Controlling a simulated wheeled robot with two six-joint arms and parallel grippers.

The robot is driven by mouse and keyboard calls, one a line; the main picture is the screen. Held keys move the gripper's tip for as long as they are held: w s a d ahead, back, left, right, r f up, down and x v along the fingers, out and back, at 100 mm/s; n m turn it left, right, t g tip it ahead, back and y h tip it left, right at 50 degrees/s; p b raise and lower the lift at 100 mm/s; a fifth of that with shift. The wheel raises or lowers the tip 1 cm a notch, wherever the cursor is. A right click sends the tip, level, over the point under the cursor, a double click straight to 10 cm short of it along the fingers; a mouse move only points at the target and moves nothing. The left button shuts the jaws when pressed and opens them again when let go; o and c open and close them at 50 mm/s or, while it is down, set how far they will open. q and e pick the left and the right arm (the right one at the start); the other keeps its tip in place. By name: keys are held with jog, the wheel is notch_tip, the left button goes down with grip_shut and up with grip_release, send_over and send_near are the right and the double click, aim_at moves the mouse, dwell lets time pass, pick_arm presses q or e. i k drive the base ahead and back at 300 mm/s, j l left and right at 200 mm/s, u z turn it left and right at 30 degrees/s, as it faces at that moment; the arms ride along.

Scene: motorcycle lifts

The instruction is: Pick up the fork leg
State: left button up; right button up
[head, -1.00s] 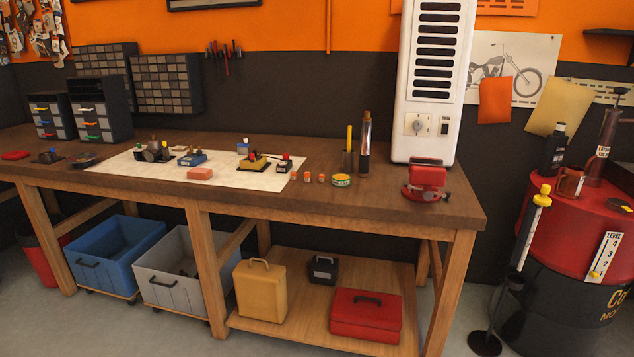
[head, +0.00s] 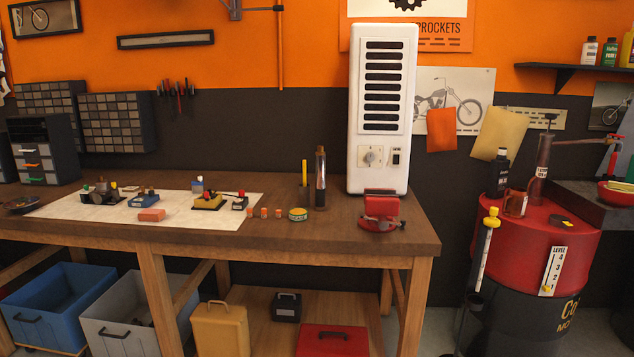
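I cannot tell for sure which thing is the fork leg. A tall slim cylinder (head: 320,180) with a brown top and a silver and dark body stands upright on the workbench (head: 345,226), left of the red vise-like tool (head: 381,209). A long pale rod (head: 485,256) with a yellow head stands slightly tilted in front of the red-topped drum (head: 540,232); its lower end is hard to make out. Neither gripper is in the head view, and nothing is seen held.
A white heater-like cabinet (head: 381,120) stands at the bench's back right. A pale mat (head: 90,212) with small parts covers the bench's left. Blue (head: 62,302) and grey (head: 130,322) bins sit below.

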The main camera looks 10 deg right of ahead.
aim_at(320, 189)
jog(key=i+l+z, duration=0.2)
jog(key=i, duration=0.2)
jog(key=i+l+z, duration=0.25)
jog(key=i, duration=0.2)
jog(key=i+l+z, duration=0.2)
jog(key=i, duration=0.25)
jog(key=j, duration=0.1)
